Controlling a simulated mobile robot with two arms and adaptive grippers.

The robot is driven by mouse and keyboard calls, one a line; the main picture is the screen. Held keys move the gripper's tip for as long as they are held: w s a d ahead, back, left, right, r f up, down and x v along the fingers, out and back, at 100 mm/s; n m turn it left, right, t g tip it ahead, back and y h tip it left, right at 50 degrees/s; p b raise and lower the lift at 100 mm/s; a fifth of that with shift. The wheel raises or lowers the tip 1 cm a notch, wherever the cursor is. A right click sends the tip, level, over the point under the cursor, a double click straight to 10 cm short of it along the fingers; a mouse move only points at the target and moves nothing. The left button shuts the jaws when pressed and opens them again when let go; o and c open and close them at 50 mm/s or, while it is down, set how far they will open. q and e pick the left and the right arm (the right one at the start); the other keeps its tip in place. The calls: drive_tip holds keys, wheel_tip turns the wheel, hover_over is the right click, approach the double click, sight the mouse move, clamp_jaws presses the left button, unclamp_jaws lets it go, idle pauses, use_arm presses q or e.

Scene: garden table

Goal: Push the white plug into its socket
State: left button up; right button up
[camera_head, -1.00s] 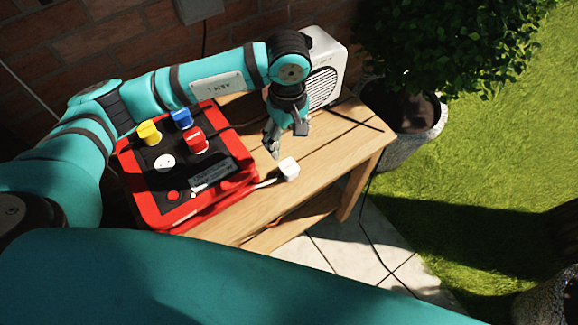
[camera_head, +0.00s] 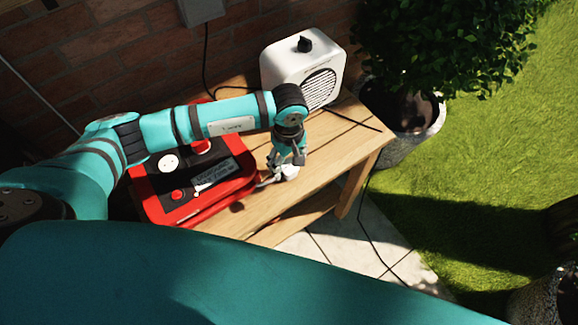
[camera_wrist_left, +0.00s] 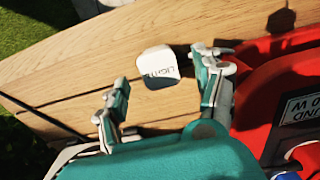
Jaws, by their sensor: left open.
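The white plug (camera_head: 291,172) lies on the wooden table, just right of the red and black box (camera_head: 237,192). In the left wrist view the plug (camera_wrist_left: 158,66), lettered "LIGHT", sits ahead between the fingertips, with gaps on both sides. My left gripper (camera_head: 282,168) is open and empty, pointing down at the plug and partly covering it in the head view. Its spread fingers also show in the wrist view (camera_wrist_left: 158,88). A round white socket (camera_head: 168,163) is on top of the box. My right gripper is out of view.
A white speaker-like device (camera_head: 303,70) stands at the back of the table (camera_head: 340,140). A potted bush (camera_head: 455,45) is beyond the right end. A red plug (camera_head: 201,146) shows on the box, partly behind my arm. The table's right part is clear.

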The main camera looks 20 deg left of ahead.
sight(289, 166)
use_arm(q)
drive_tip(key=shift+f, duration=1.65)
drive_tip(key=c, duration=1.3)
